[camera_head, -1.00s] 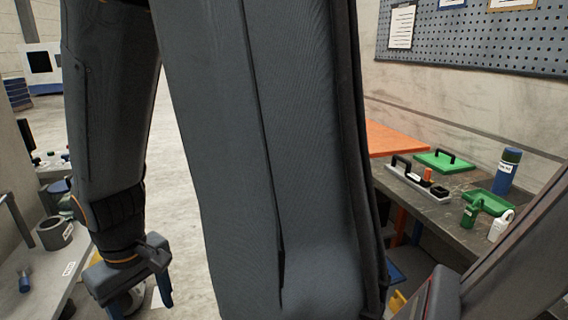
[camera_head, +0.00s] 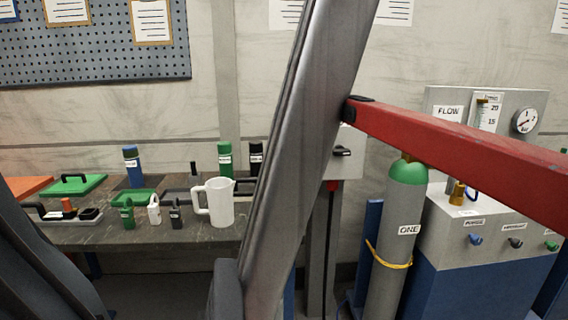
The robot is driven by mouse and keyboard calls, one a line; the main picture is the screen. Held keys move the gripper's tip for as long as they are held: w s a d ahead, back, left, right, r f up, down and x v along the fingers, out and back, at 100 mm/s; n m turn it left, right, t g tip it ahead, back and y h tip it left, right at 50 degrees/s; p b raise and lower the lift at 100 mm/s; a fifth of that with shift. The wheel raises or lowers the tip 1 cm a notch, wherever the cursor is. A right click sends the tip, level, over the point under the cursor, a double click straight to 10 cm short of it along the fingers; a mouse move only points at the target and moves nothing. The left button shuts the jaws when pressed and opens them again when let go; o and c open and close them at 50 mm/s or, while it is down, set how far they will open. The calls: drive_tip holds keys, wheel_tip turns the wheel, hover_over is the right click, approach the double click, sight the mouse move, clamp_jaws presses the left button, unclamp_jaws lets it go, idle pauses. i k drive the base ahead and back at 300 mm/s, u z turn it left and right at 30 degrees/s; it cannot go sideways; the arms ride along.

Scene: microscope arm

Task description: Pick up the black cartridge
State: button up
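A black cylinder with a white label (camera_head: 256,157), which looks like the black cartridge, stands upright at the back of the dark workbench (camera_head: 185,236). Its right side is close to or partly behind a grey slanted beam. A similar green cylinder (camera_head: 225,157) stands just left of it, and a blue one (camera_head: 132,167) stands further left. A white jug (camera_head: 216,201) stands in front of the green and black cylinders. A small black bottle (camera_head: 176,213) stands left of the jug. My gripper is not in this view.
The grey slanted beam (camera_head: 305,150) and a red bar (camera_head: 460,150) cross the near view. Green trays, a small green bottle (camera_head: 127,212) and a white bottle (camera_head: 154,209) crowd the bench. A gas cylinder (camera_head: 390,250) stands right of the bench, beside a blue-and-white cabinet (camera_head: 480,240).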

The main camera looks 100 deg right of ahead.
sight(256, 147)
drive_tip(key=z, duration=5.2)
drive_tip(key=i, duration=0.85)
drive_tip(key=u, duration=1.9)
drive_tip(key=i, duration=0.5)
drive_tip(key=u, duration=0.05)
